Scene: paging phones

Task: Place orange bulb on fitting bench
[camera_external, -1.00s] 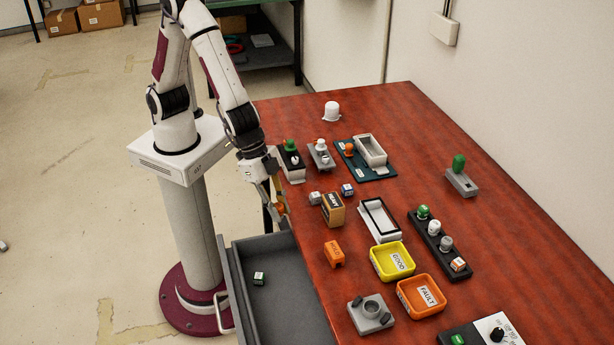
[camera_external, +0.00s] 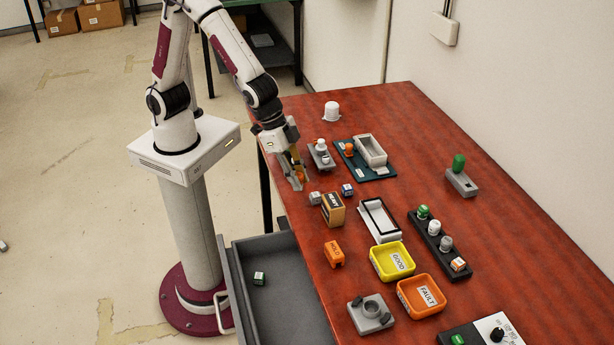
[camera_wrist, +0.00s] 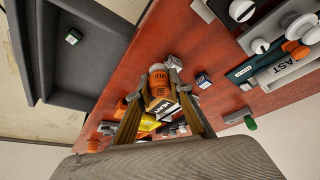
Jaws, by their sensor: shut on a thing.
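My gripper (camera_external: 298,180) is shut on the orange bulb (camera_wrist: 158,82), low over the left edge of the red table. In the wrist view the bulb sits between the two fingers, with a pale end and dark print on its side. In the external view only a small orange patch of the bulb (camera_external: 300,177) shows. I cannot tell for sure which fixture is the fitting bench. A grey block with a round socket (camera_external: 371,313) stands at the near part of the table, apart from my gripper.
Two small cubes, grey (camera_external: 316,198) and blue (camera_external: 347,189), lie close right of my gripper. A HEAVY box (camera_external: 333,210), an orange HOLD block (camera_external: 334,254), a yellow GOOD tray (camera_external: 378,268) and an orange FAULT tray (camera_external: 405,303) stand nearer. An open drawer (camera_external: 283,290) holds a small cube.

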